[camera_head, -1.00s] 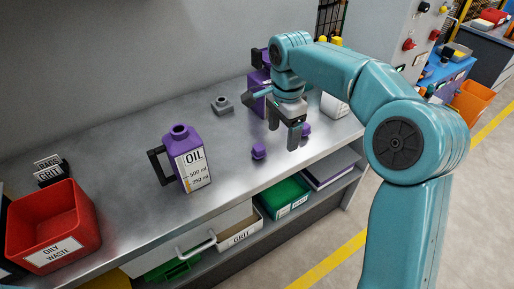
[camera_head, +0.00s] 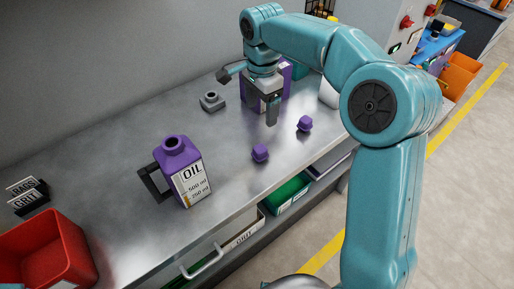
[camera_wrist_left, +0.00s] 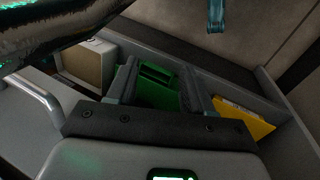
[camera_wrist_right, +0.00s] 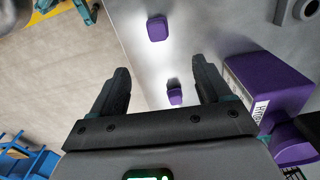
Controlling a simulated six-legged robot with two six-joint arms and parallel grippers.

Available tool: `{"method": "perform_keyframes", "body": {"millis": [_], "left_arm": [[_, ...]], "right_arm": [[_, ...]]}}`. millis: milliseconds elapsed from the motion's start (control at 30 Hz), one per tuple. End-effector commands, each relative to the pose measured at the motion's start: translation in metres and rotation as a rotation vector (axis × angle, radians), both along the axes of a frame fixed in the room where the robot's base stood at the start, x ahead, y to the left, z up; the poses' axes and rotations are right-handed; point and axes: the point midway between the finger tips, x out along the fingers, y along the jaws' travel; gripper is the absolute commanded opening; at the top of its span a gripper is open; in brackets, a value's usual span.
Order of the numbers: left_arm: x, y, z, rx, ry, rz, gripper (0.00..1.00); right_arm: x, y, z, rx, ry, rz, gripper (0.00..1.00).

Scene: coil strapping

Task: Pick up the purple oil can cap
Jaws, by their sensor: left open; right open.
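Two small purple caps lie apart on the metal bench: the left cap (camera_head: 260,153) near the oil can, the right cap (camera_head: 304,123) near the front edge. My right gripper (camera_head: 259,108) is open and empty above the bench, behind and left of the right cap. In the right wrist view, one cap (camera_wrist_right: 175,96) shows between the open fingers and below them; the other cap (camera_wrist_right: 157,28) lies farther up. A purple OIL can (camera_head: 183,172) with a black handle stands upright. My left gripper (camera_wrist_left: 160,88) is open and empty, facing the lower shelf.
A second purple can (camera_wrist_right: 270,88) stands close beside the right gripper. A grey fitting (camera_head: 211,101) lies at the back. A red bin (camera_head: 45,255) stands at left. A green bin (camera_head: 287,192) is on the shelf below.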

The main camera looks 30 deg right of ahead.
Motion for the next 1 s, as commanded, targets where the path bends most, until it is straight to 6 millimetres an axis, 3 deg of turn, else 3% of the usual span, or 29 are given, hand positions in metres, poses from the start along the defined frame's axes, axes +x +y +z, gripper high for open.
{"method": "perform_keyframes", "body": {"millis": [400, 667, 1000], "left_arm": [[0.0, 0.0, -0.004, 0.0, 0.0, 0.0, 0.51], [0.0, 0.0, -0.003, 0.0, 0.001, 0.0, 0.51], [0.0, 0.0, 0.004, 0.0, 0.001, 0.0, 0.51]], "right_arm": [[-0.007, 0.0, -0.088, 0.0, 0.005, 0.0, 0.78], [-0.005, 0.001, -0.112, 0.0, 0.002, 0.0, 0.78], [-0.003, 0.003, -0.158, 0.0, 0.002, 0.0, 0.78]]}}
